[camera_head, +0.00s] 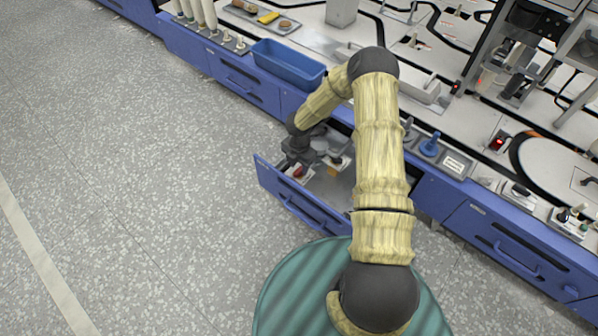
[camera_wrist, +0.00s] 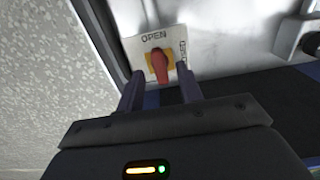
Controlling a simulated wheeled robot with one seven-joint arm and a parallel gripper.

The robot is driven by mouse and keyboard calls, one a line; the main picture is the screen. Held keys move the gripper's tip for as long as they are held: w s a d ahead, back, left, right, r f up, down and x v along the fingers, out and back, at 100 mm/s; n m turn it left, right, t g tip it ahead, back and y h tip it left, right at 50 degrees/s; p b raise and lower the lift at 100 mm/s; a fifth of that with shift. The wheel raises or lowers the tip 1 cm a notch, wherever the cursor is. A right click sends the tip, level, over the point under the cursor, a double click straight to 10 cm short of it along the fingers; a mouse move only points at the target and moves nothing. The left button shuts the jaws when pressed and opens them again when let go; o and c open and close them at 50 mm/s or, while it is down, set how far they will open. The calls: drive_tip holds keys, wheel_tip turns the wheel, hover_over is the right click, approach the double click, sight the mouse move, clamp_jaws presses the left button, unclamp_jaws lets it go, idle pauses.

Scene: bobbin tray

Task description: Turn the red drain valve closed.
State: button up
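The red drain valve (camera_wrist: 160,66) is a red handle on a yellow square, set on a white plate (camera_wrist: 137,47) marked "OPEN" at the top, with smaller lettering at its right that I cannot read. In the head view the red handle (camera_head: 298,172) shows inside an open blue drawer (camera_head: 275,180). My gripper (camera_wrist: 160,82) is open, with one dark finger on each side of the handle's lower end. No clear contact with the handle shows. In the head view my gripper is over the drawer's left part, and my arm hides part of the drawer.
A dark round fitting (camera_wrist: 311,44) sits at the right in the wrist view. The drawer's front wall stands near my gripper. Above, the bench holds a blue bin (camera_head: 288,66) and a blue knob (camera_head: 430,146). The floor at the left (camera_head: 120,190) is clear.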

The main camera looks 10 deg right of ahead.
drive_tip(key=shift+f, duration=0.9)
